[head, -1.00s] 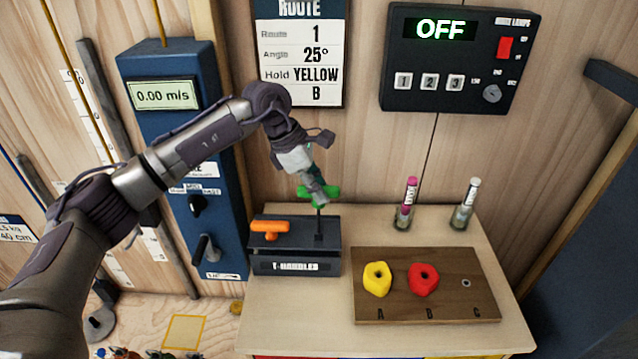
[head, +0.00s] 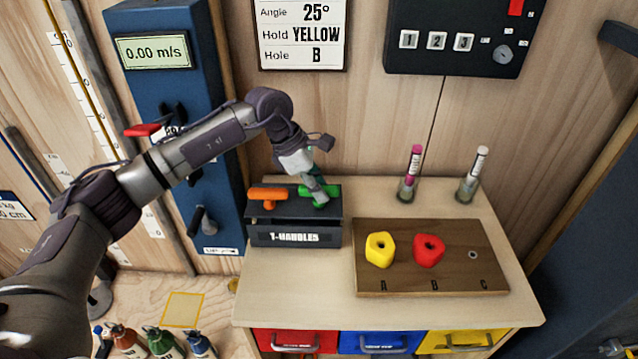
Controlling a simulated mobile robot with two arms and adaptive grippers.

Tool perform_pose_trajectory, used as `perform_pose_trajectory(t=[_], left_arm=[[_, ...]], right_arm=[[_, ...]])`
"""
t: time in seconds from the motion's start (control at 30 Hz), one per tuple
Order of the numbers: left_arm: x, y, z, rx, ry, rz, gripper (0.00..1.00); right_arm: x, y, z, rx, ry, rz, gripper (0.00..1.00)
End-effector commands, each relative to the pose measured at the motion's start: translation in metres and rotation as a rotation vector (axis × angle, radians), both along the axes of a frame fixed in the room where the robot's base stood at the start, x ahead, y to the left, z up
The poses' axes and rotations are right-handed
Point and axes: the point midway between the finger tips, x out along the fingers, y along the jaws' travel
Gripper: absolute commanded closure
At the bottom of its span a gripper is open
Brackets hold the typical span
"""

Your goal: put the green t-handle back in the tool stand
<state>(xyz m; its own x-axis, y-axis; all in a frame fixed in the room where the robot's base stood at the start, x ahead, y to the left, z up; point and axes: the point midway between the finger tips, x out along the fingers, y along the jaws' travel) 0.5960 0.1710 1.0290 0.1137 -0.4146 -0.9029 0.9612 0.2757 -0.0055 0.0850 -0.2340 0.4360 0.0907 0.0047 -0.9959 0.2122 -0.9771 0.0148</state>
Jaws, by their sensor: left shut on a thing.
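The black tool stand (head: 295,237), labelled T-HANDLES, stands on the left of the bench top. The orange t-handle (head: 268,196) sits upright in its left part. The green t-handle (head: 331,190) is at the stand's right part, its bar just above the stand's top face; its shaft is not visible, so it appears to be down in the stand. My left gripper (head: 318,194) is shut on the green bar from above and hides its middle. My right gripper is not in view.
A wooden board (head: 431,284) with a yellow hold (head: 380,250) and a red hold (head: 429,250) lies right of the stand. Two tubes (head: 410,180) (head: 472,175) stand behind it. A blue panel (head: 180,100) rises at the left. The bench front is clear.

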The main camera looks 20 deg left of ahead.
Motion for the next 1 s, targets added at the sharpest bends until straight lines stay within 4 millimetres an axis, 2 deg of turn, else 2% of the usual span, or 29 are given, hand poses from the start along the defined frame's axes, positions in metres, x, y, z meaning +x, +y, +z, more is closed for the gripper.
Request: perform_pose_trajectory(t=[0.1, 0.4, 0.43, 0.6, 0.87, 1.0], left_arm=[[0.0002, -0.0002, -0.0077, -0.001, -0.002, 0.000, 1.00], [0.0001, -0.0003, -0.0078, -0.001, -0.001, -0.001, 1.00], [0.0001, -0.0003, -0.0078, -0.001, -0.001, -0.001, 0.72], [0.0000, -0.0003, -0.0078, -0.001, -0.001, -0.001, 0.46], [-0.0001, 0.0000, -0.0081, 0.000, 0.001, 0.000, 0.46], [-0.0006, 0.0035, -0.0006, 0.000, -0.001, 0.000, 0.46]], right_arm=[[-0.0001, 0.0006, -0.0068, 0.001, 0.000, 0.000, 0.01], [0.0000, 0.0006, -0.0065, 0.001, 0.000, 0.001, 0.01], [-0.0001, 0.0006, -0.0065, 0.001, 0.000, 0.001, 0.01], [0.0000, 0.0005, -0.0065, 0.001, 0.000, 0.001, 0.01], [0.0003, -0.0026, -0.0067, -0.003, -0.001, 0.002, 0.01], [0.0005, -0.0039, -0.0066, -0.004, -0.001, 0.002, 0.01]])
